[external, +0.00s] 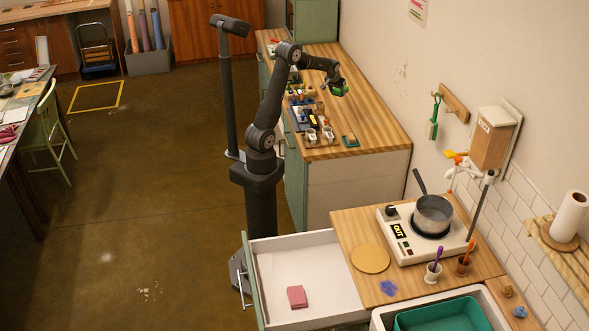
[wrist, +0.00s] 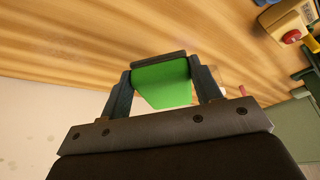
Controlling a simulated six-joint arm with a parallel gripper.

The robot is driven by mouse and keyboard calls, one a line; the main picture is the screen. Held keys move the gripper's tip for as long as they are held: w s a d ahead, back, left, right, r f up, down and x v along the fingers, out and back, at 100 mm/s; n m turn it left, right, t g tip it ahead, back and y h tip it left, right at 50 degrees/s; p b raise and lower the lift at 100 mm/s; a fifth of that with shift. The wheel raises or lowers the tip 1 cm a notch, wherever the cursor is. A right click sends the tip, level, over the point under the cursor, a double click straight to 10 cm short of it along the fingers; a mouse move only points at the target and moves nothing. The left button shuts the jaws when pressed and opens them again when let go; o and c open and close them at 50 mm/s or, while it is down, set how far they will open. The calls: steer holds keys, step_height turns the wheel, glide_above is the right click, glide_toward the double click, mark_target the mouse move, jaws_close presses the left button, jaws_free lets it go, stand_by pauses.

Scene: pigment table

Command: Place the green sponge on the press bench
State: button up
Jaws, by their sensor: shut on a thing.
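My gripper (external: 338,86) is shut on the green sponge (external: 341,90) above the far counter with a striped wooden top (external: 368,120). In the wrist view the sponge (wrist: 162,84) is a bright green block between the two dark fingers of my gripper (wrist: 160,88). The wooden top (wrist: 60,40) spreads behind it, and the sponge looks clear of it. I cannot tell for sure which surface is the press bench.
A tray of small tools and jars (external: 310,125) and a small teal dish (external: 349,141) stand on the counter. A yellow device with a red button (wrist: 290,32) is at the wrist view's upper right. An open drawer (external: 268,270) holds a pink block (external: 297,297). The counter's near right end is clear.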

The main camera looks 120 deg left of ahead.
glide_above(328, 103)
steer(key=d, duration=0.1)
step_height(328, 103, down, 6)
steer(key=shift+s+d+f, duration=0.1)
steer(key=shift+d+f, duration=0.05)
steer(key=shift+f, duration=0.1)
steer(key=shift+s+f, duration=0.1)
steer(key=shift+f, duration=1.95)
steer(key=shift+f, duration=0.2)
steer(key=o, duration=0.9)
steer(key=shift+o, duration=0.2)
steer(key=shift+r, duration=0.1)
